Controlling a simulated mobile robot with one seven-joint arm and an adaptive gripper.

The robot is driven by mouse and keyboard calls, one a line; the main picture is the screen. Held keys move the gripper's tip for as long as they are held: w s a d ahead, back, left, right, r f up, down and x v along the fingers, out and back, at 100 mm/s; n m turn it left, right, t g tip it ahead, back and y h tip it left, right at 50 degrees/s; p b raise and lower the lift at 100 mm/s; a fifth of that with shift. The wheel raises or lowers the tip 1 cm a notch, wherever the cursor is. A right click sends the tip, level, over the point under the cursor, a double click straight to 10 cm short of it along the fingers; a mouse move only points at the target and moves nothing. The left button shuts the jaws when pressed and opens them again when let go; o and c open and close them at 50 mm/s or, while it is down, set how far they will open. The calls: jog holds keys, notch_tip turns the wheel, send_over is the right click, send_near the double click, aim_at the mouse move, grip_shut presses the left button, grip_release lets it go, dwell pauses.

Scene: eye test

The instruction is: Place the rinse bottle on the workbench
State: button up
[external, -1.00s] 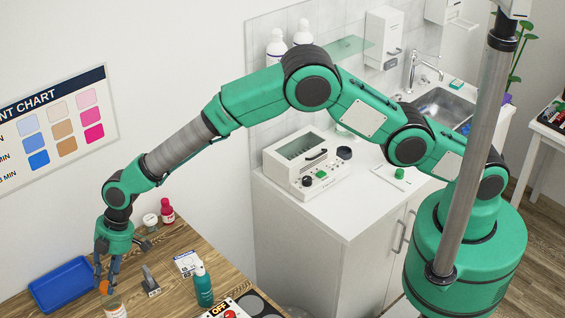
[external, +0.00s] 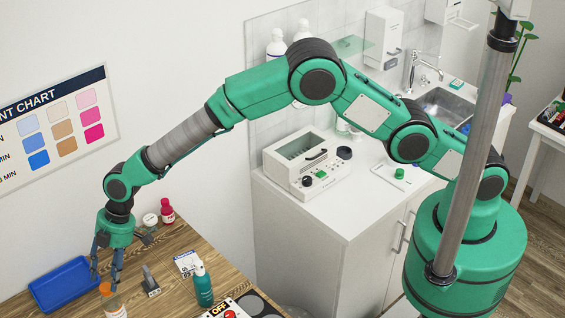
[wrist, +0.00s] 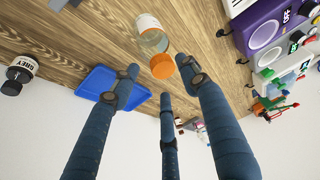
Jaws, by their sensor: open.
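The clear bottle with an orange cap, seemingly the rinse bottle (external: 116,307), stands upright on the wooden workbench (external: 178,306) near the bottom edge of the external view. In the wrist view the bottle (wrist: 150,38) shows its pale label, clear body and orange cap, just beyond my fingertips. My gripper (external: 107,274) is above the bottle with its blue fingers pointing down. In the wrist view my gripper (wrist: 158,84) has its fingers spread, with nothing held between them. The fingertips look apart from the cap. The bottle's base is cut off in the external view.
A blue tray (external: 58,285) lies left of the bottle. To the right are a small grey stand (external: 150,280), a calendar card (external: 187,262) and a teal bottle (external: 203,287). A red bottle (external: 167,211) and a white jar (external: 150,219) stand behind. A white cabinet (external: 310,245) is farther right.

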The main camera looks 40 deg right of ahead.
jog(key=v, duration=1)
dwell(0.6)
jog(key=shift+w, duration=0.1)
